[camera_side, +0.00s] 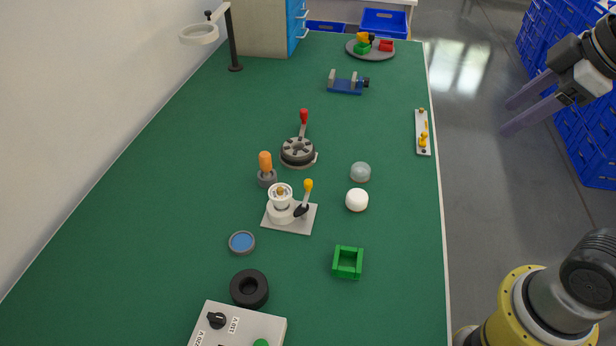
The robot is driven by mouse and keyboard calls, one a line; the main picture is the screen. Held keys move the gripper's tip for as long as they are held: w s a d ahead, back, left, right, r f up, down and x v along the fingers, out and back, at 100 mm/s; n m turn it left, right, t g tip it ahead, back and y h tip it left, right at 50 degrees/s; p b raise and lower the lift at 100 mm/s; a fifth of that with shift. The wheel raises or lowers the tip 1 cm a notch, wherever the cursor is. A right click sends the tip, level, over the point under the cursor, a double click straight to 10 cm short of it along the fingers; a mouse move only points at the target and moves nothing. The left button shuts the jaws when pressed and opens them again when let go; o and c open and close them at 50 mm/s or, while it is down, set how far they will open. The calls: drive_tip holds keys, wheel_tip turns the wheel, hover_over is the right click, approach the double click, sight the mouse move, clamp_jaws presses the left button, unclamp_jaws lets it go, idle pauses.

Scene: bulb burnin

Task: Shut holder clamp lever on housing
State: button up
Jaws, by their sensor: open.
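The holder (290,222) is a light grey plate with a round white seat, left of the table's middle. A white housing (280,197) with a brass-coloured centre stands upright in the seat. The clamp lever (306,196), with a yellow knob and a dark pivot, rises beside the housing on its right. It points up and leans slightly right. Whether its dark foot touches the housing is too small to tell. My gripper (506,117) is open and empty at the right, its fingers pointing left, beyond the table's right edge in this view and far from the lever.
Behind the holder stand an orange-handled tool (265,170) and a round dark fixture (298,152) with a red-knobbed lever. A white dome (357,200) and a clear dome (360,172) lie right of it. A green square frame (347,263) and black ring (249,289) lie nearer.

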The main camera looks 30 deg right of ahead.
drive_tip(key=w+a+r+n+g, duration=0.1)
drive_tip(key=w+a+r+n, duration=0.25)
drive_tip(key=w, duration=0.55)
drive_tip(key=n+g, duration=0.5)
drive_tip(key=n, duration=0.3)
hover_over(308, 181)
wheel_tip(308, 181, down, 17)
wheel_tip(308, 181, down, 13)
drive_tip(key=shift+s+f, duration=0.1)
drive_tip(key=shift+f, duration=0.1)
clamp_jaws()
